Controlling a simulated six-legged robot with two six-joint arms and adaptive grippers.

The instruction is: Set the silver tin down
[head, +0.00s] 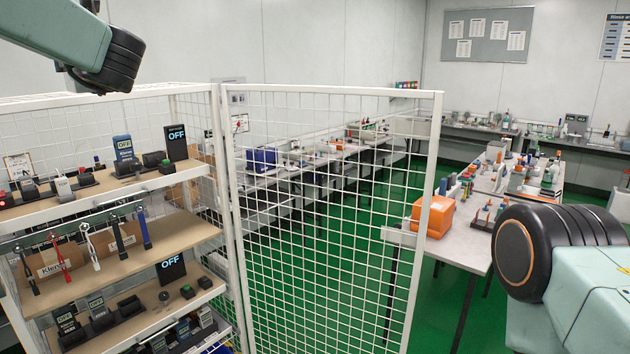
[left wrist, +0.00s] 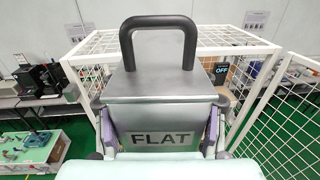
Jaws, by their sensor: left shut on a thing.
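The silver tin (left wrist: 165,90) is a brushed metal box with a black loop handle on top and the word FLAT on its near face. It fills the middle of the left wrist view and looks upright. My left gripper (left wrist: 160,132) is shut on it, with one finger against each side. The tin's underside and anything below it are hidden. The tin does not show in the head view, where only links of my two arms show. My right gripper is out of view.
The rack also shows behind the tin in the left wrist view (left wrist: 190,30). A grey table with an orange box (head: 432,215) stands at right. Green floor lies between.

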